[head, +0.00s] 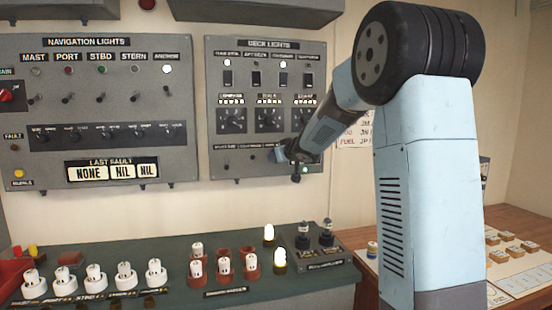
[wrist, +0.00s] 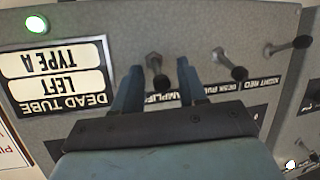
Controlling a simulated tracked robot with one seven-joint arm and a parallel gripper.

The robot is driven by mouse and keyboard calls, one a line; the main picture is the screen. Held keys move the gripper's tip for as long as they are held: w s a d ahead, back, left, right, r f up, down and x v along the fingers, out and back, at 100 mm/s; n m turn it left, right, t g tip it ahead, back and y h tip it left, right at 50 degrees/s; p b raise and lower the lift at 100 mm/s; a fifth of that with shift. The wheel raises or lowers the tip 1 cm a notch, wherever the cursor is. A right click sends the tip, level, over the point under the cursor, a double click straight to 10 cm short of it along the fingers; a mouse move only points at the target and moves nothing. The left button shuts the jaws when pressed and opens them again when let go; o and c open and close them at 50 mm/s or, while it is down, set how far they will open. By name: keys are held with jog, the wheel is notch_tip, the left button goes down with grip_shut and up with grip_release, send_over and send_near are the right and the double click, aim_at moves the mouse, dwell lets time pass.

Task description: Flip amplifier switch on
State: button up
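The amplifier switch (wrist: 155,64) is a small metal toggle above a partly hidden, upside-down label reading "AMPLIFI" in the wrist view. My gripper (wrist: 159,70) is open, with one blue finger on each side of this toggle. A gap shows between the toggle and each finger; whether anything touches deeper in, I cannot tell. The lever's on or off position is not clear. In the head view my gripper (head: 283,154) is at the lower part of the deck lights panel (head: 215,107), and the arm hides the switch there.
Two more toggles, (wrist: 230,64) and (wrist: 290,45), stand right of the fingers in the wrist view. A "DEAD TUBE LEFT TYPE A" plate (wrist: 62,76) and a lit green lamp (wrist: 36,25) are on the left. A desk with tubes (head: 200,240) lies below the panels.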

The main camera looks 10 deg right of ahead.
jog(key=shift+s, duration=0.2)
jog(key=v, duration=1.3)
jog(key=shift+s, duration=0.15)
jog(key=shift+d, duration=0.1)
